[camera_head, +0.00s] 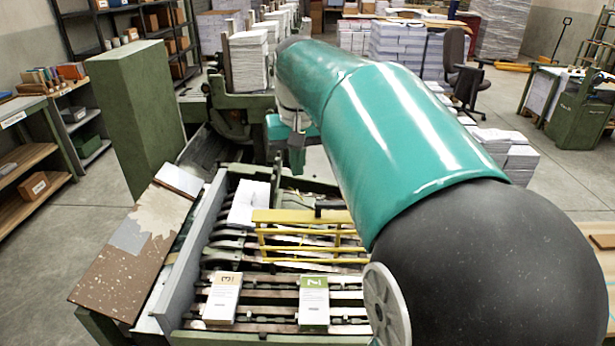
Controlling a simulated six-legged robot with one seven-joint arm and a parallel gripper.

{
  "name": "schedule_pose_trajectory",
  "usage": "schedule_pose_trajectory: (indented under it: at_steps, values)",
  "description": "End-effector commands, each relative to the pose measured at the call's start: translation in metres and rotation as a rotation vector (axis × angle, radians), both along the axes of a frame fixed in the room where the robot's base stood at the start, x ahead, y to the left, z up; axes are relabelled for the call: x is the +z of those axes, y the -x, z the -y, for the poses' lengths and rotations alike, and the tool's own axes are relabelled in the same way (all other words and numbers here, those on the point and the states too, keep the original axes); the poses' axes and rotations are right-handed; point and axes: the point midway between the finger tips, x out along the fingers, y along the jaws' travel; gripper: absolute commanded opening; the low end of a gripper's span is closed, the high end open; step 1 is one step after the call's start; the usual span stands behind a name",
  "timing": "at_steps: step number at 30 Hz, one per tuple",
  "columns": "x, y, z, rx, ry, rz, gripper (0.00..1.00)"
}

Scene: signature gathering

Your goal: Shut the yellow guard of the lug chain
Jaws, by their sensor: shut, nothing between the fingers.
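The yellow guard (290,216) of the lug chain is a barred frame with a wide top strip, toward the back of the chain bed. It looks raised at a tilt, but its exact angle is hard to tell. A dark handle (330,207) shows at its top edge. The lug chain (258,283) runs across the bed as dark rails with lugs. My gripper (297,165) points down beyond the guard, apart from it in the picture. Its fingers are small and dark; they look shut and empty. My teal arm hides the right end of the guard.
Two printed stacks (222,298) (314,302) lie on the front rails, and a white paper stack (249,203) lies at the back left. A tall green block (136,115) and a worn brown board (135,250) stand left.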

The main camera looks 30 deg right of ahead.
Motion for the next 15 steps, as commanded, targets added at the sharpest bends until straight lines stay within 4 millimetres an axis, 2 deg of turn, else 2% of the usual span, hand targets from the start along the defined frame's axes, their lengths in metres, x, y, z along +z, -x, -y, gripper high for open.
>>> schedule_pose_trajectory:
  at_steps: [1,3,9,12,15]
  values:
    - [-0.001,-0.012,0.02,-0.031,-0.01,-0.024,0.0]
    - [-0.001,-0.024,0.045,-0.07,-0.023,-0.056,0.0]
    - [-0.012,-0.049,0.117,-0.174,-0.07,-0.141,0.0]
    - [-0.018,-0.054,0.144,-0.214,-0.089,-0.169,0.0]
    - [-0.022,-0.056,0.16,-0.235,-0.1,-0.186,0.0]
